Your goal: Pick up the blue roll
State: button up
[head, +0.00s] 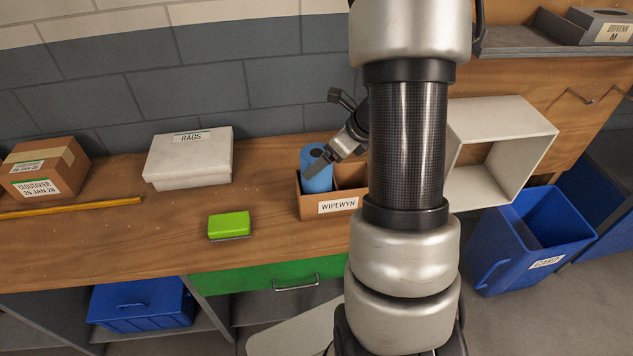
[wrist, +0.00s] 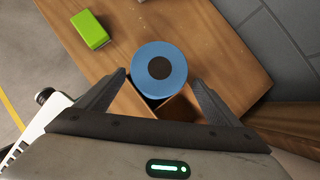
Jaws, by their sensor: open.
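The blue roll (head: 316,170) stands upright in the left compartment of a brown box (head: 338,206) labelled WIPEWYN. In the wrist view the blue roll (wrist: 173,69) is seen from its end, with a dark hole in its middle. My gripper (head: 324,157) is at the roll, partly hidden behind my arm in the head view. In the wrist view my gripper (wrist: 160,88) is open, with one finger on each side of the roll's lower part in the picture. I cannot tell whether the fingers touch it.
A green sponge (head: 229,225) lies left of the box on the wooden bench (head: 110,230). A white RAGS box (head: 188,157) and a cardboard box (head: 45,167) stand farther left. A white open cube (head: 500,150) is at the right, above a blue bin (head: 530,240).

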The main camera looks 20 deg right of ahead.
aim_at(317, 181)
jog(key=x, duration=0.5)
jog(key=shift+s+a+f+b, duration=0.15)
jog(key=shift+b, duration=0.25)
jog(key=c, duration=1.9)
jog(key=shift+c, duration=0.2)
